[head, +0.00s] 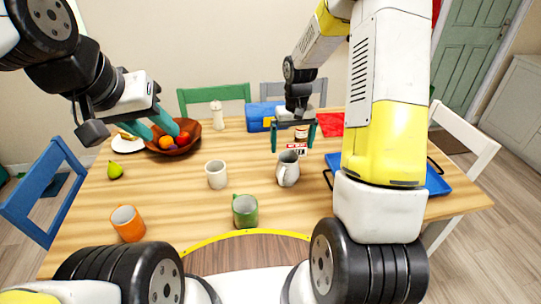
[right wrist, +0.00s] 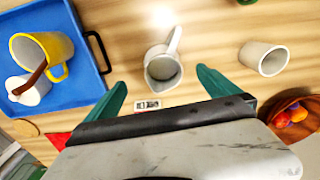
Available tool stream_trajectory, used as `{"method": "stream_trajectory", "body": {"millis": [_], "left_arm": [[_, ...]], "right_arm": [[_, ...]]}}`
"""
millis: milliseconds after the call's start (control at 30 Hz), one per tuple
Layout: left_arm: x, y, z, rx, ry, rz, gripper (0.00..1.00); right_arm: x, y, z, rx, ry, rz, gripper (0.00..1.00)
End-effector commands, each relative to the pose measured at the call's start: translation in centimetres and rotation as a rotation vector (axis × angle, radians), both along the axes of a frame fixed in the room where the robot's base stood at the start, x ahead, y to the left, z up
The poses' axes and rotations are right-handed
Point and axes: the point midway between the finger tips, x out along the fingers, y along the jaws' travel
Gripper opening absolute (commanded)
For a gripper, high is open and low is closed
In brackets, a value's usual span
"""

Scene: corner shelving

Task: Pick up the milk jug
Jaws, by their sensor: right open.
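The milk jug (head: 288,168) is pale grey-white with a handle. It stands upright on the table near the middle. My right gripper (head: 293,136) is open and empty, above and behind the jug in the head view. In the right wrist view the jug (right wrist: 162,66) shows from above, in line with the gap between the two teal fingers (right wrist: 160,78) and apart from them. My left gripper (head: 163,133) has its teal fingers apart, near the fruit bowl, with nothing seen between them.
A white cup (head: 216,174) and a green mug (head: 245,211) stand near the jug. A blue tray (head: 432,180) lies right, partly hidden by my arm. The fruit bowl (head: 184,145) and orange mug (head: 128,223) are left.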

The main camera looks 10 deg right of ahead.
Motion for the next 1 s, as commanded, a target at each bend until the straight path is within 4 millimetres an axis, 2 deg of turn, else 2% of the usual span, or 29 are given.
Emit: {"method": "stream_trajectory", "body": {"millis": [33, 433, 700, 1000], "left_arm": [[0.0, 0.0, 0.0, 0.0, 0.0, 0.0, 0.38], [0.0, 0.0, 0.0, 0.0, 0.0, 0.0, 0.38], [0.0, 0.0, 0.0, 0.0, 0.0, 0.0, 0.38], [0.0, 0.0, 0.0, 0.0, 0.0, 0.0, 0.38]], "right_arm": [[0.2, 0.0, -0.9, 0.0, 0.011, 0.0, 1.0], [0.6, 0.1, -5.2, -0.001, 0.021, 0.002, 1.0], [0.9, 0.2, -9.0, -0.001, 0.021, 0.003, 1.0], [1.0, 0.2, -9.4, -0.001, 0.018, 0.001, 1.0]]}}
